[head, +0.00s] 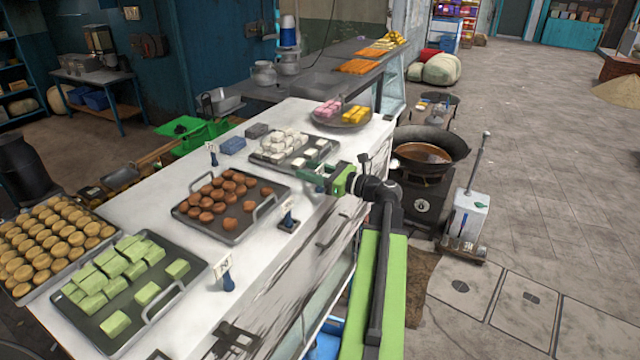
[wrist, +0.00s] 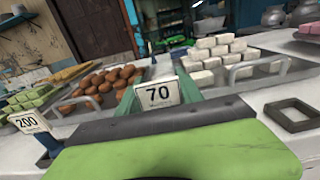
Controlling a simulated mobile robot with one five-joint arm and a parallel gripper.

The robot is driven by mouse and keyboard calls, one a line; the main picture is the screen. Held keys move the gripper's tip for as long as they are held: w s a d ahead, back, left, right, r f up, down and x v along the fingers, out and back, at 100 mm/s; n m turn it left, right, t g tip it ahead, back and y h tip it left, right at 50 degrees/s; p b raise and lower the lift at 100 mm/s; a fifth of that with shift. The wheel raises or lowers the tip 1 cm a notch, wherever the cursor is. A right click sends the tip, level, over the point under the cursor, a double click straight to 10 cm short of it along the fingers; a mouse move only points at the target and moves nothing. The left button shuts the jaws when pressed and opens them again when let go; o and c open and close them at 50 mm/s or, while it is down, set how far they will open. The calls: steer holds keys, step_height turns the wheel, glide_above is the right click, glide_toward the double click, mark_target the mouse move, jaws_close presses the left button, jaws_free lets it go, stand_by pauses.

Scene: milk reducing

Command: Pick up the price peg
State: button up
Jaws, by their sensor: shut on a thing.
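My gripper (head: 318,178) reaches over the white counter beside the tray of white sweets in the head view. In the wrist view my gripper (wrist: 158,108) is shut on a price peg (wrist: 158,94) whose card reads 70. The card stands upright between the green fingers; the peg's lower part is hidden. Another price peg (wrist: 30,121), with a card reading 200, stands at the left in the wrist view. The head view shows further pegs near the brown sweets (head: 288,214), near the green sweets (head: 226,274) and at the counter's far side (head: 211,154).
Trays of white (head: 257,157), brown (head: 180,208) and green sweets (head: 202,262) fill much of the counter (head: 150,240). A dark square frame (wrist: 292,114) lies at the right in the wrist view. A large wok (head: 452,143) stands right of the counter.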

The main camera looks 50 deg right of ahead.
steer(key=c, duration=0.4)
steer(key=shift+c, duration=0.2)
steer(key=shift+r, duration=0.1)
